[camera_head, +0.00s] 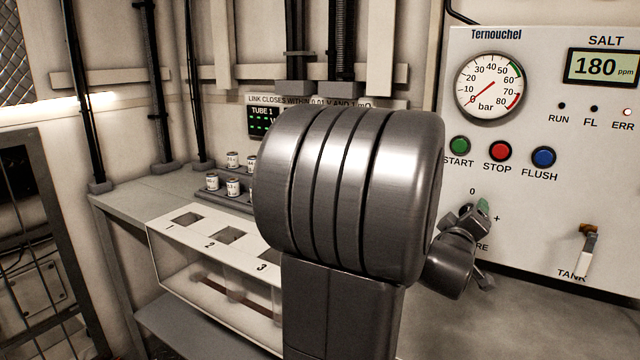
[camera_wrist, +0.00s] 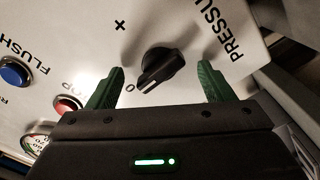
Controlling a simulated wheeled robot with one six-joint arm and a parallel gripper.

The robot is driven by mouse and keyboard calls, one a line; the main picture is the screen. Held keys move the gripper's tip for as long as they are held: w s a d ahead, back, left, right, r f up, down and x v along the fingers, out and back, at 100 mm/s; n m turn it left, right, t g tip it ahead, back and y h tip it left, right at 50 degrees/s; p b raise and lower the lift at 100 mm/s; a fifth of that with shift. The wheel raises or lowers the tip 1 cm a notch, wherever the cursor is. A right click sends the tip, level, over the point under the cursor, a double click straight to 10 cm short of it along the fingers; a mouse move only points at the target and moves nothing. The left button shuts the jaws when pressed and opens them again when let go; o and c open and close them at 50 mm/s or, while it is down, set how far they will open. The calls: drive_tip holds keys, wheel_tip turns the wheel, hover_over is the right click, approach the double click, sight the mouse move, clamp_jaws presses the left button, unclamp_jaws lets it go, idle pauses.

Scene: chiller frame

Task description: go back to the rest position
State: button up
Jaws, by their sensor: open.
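My gripper (camera_wrist: 160,76) is open, with one green finger on each side of a black pressure knob (camera_wrist: 160,68) in the wrist view. Gaps show between the knob and both fingers. I cannot tell how far the fingertips are from the panel. In the head view my gripper (camera_head: 478,214) is small and partly hidden behind my wrist, in front of the control panel (camera_head: 545,215). My large grey arm joint fills the middle of that view and hides part of the bench. The knob is not clearly visible there.
The panel carries a pressure gauge (camera_head: 489,86), green (camera_head: 459,146), red (camera_head: 499,151) and blue (camera_head: 543,157) buttons, and a tank lever (camera_head: 586,250). On the left, a white numbered box (camera_head: 160,240) and a rack (camera_head: 205,197) of small canisters stand by the bench.

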drive_tip(key=m+p, duration=0.1)
drive_tip(key=m, duration=1)
drive_tip(key=shift+p, duration=0.35)
drive_tip(key=shift+m, duration=0.3)
drive_tip(key=shift+f, duration=0.1)
